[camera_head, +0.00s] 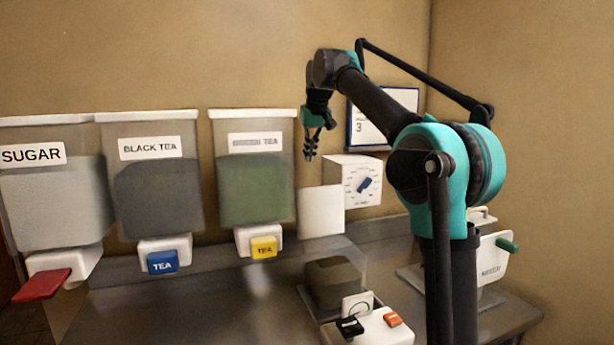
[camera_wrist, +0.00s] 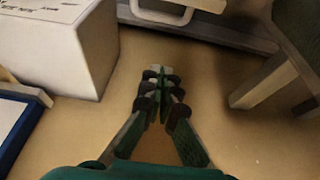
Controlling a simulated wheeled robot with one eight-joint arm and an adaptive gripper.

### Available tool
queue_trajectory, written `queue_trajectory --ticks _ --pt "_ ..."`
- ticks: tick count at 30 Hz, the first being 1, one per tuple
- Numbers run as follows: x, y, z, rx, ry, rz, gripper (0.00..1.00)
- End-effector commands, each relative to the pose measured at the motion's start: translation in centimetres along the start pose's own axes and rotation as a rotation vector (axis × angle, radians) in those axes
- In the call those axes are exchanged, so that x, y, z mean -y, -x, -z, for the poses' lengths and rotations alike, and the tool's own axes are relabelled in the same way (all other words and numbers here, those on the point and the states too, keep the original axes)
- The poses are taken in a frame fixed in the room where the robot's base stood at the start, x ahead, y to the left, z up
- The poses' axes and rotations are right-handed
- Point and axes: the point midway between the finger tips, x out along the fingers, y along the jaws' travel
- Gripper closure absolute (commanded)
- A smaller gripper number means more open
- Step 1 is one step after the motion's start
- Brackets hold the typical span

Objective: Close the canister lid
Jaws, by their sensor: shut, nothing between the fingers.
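Three wall canisters show in the head view: sugar (camera_head: 55,200), black tea (camera_head: 158,198) and green-filled tea (camera_head: 253,188). Each has a pale, flat white top edge, seen from the side, and these look level. I cannot tell which canister is the task's one, or whether any lid is slightly raised. My gripper (camera_head: 311,150) points down in the air, right of the green-filled canister. In the wrist view my gripper (camera_wrist: 161,80) has its fingers together, with nothing between them. Part of a green-filled container (camera_wrist: 299,35) shows at the upper right there.
A white dial box (camera_head: 352,180) is below my gripper; a white box (camera_wrist: 65,45) shows in the wrist view. A framed board (camera_head: 381,122) hangs behind my arm. A dark-filled clear container (camera_head: 333,283) and a scale (camera_head: 372,328) stand on the metal counter (camera_head: 190,305).

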Motion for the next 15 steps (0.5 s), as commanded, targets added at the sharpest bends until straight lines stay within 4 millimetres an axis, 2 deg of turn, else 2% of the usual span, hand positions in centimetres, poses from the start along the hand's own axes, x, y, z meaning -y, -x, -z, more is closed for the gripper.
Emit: queue_trajectory --ticks 5,15 --pt "0.1 -1.3 0.1 0.000 0.002 0.001 1.00" --pt "0.1 -7.8 0.1 0.000 0.001 0.001 1.00"
